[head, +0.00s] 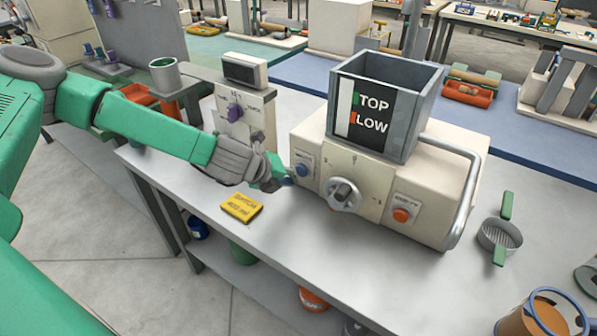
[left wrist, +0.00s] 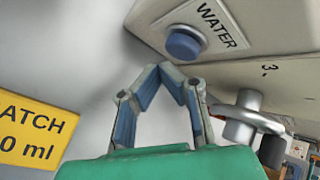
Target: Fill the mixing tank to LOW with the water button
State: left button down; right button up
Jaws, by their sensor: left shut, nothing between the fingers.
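The mixing tank (head: 398,85) is a grey open-topped box on a cream machine (head: 455,190). Its black front panel (head: 369,115) reads TOP, with a green mark, and LOW, with a red mark. I see only grey inner walls; the bottom is hidden. The blue water button (head: 302,170) is on the machine's left front, and shows under the WATER label in the left wrist view (left wrist: 183,44). My left gripper (head: 284,181) is shut and empty, just below and left of the button. Its fingertips (left wrist: 172,70) appear apart from the button. My right gripper is out of view.
A yellow batch card (head: 241,207) lies on the grey table. A green-handled strainer (head: 500,236) and a blue-rimmed cup (head: 545,315) stand at right. The front middle table is clear.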

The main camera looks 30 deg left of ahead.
pick_arm(q)
jog(key=shift+d, duration=0.2)
jog(key=shift+w+d+r, duration=0.2)
jog(key=shift+d, duration=0.2)
jog(key=shift+w, duration=0.2)
jog(key=shift+a, duration=0.1)
jog(key=shift+a, duration=0.15)
jog(key=shift+w+d, duration=0.2)
jog(key=shift+w, duration=0.05)
jog(key=shift+w+b, duration=0.15)
jog(key=shift+b, duration=0.15)
dwell(2.6)
jog(key=shift+s+a+b, duration=0.2)
jog(key=shift+s+b, duration=0.1)
jog(key=shift+s, duration=0.55)
